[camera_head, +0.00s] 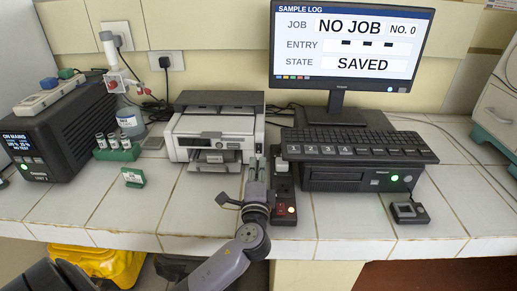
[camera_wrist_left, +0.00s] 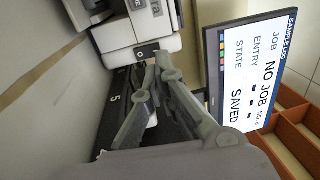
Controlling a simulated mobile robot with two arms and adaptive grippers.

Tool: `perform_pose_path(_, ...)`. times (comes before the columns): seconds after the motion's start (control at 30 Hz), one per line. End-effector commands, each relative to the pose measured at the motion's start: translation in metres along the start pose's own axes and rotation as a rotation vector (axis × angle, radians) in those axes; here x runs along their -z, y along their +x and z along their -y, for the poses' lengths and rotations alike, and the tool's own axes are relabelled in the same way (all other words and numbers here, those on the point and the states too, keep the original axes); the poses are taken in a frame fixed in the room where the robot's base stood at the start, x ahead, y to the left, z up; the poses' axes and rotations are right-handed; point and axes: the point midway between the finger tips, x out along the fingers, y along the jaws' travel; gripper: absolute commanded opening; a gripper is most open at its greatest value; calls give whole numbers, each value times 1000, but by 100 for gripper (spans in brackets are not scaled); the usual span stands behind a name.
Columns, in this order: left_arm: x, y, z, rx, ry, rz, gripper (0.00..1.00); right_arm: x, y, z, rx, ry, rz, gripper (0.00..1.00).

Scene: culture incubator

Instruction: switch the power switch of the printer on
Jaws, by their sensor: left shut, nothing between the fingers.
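The printer (camera_head: 215,128) is a white and grey box with a dark top, standing on the tiled bench left of the monitor. It also shows at the top of the left wrist view (camera_wrist_left: 122,33). A small dark patch with a light round mark, which looks like its power switch (camera_wrist_left: 142,53), sits on its lower face there. My left gripper (camera_head: 257,163) is shut and empty, its fingertips close to the printer's front right corner. In the left wrist view the fingertips (camera_wrist_left: 160,60) are beside the dark patch; I cannot tell if they touch. My right gripper is not in view.
A power strip (camera_head: 285,188) with a lit red switch lies just right of my left gripper. Right of it are a black computer box (camera_head: 340,178), a keyboard and the monitor (camera_head: 347,48). A green vial rack (camera_head: 117,154) stands left. Bare tiles lie at front left.

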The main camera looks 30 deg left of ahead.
Motion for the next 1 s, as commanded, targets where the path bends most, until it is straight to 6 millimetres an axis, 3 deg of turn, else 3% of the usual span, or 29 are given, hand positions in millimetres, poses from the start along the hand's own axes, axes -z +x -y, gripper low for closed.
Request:
perform_pose_path(0.1, 0, 25, 2, 2, 2, 1, 0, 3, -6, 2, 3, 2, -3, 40)
perform_pose_path(0.33, 0, 53, 0, -1, 1, 1, 0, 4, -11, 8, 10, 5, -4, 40)
perform_pose_path(0.8, 0, 59, 0, -2, -1, 0, 0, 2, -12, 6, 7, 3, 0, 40)
perform_pose_path(1.0, 0, 64, 8, -45, -1, 0, 0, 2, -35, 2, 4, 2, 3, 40)
